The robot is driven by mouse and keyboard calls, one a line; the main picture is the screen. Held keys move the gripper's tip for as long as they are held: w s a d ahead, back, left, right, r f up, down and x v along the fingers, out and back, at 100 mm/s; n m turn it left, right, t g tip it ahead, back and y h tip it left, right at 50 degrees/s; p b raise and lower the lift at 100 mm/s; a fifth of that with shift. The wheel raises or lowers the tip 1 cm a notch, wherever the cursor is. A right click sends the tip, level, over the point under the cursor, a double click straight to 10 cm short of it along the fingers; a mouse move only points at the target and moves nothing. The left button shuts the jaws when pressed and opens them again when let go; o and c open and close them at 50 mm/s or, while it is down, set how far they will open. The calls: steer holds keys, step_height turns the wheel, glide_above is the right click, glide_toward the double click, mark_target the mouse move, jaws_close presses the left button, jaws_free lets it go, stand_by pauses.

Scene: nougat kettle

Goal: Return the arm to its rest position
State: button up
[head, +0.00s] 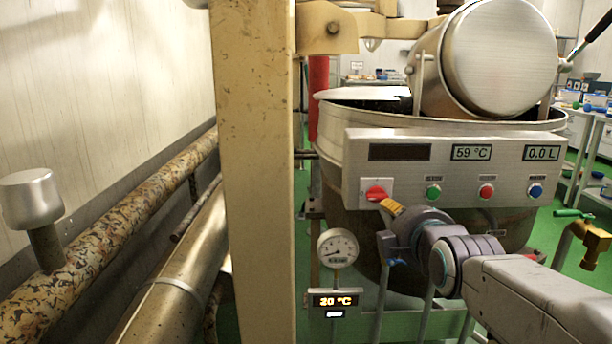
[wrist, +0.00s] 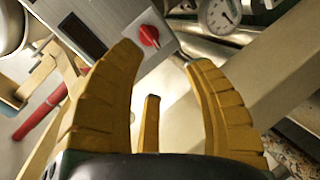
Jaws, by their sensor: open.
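My gripper (head: 391,207) shows in the head view in front of the kettle's control panel (head: 350,168), just below the red rotary knob (head: 376,192). In the wrist view, the yellow ribbed fingers of my gripper (wrist: 165,75) are spread apart with nothing between them. The red knob (wrist: 149,36) appears beyond the fingertips, nearer the left finger. I cannot tell whether a finger touches it. My grey arm reaches in from the lower right of the head view.
The steel kettle (head: 332,108) stands behind the panel. A pressure gauge (head: 338,249) and a 20 °C display (head: 335,300) are left of my gripper. A beige post (head: 253,170) stands farther left. A brass tap (head: 592,245) is at the right edge.

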steer(key=s+r+m+g+p, duration=0.3)
steer(key=s+m+p, duration=0.1)
steer(key=s+p, duration=0.5)
steer(key=s+r+m+g+p, duration=0.4)
steer(key=s+m+p, duration=0.1)
steer(key=s+p, duration=0.4)
steer(key=s+r+m+g+p, duration=0.4)
steer(key=s+p, duration=0.6)
steer(key=p, duration=0.2)
steer(key=shift+r+m, duration=0.25)
steer(key=shift+m, duration=0.05)
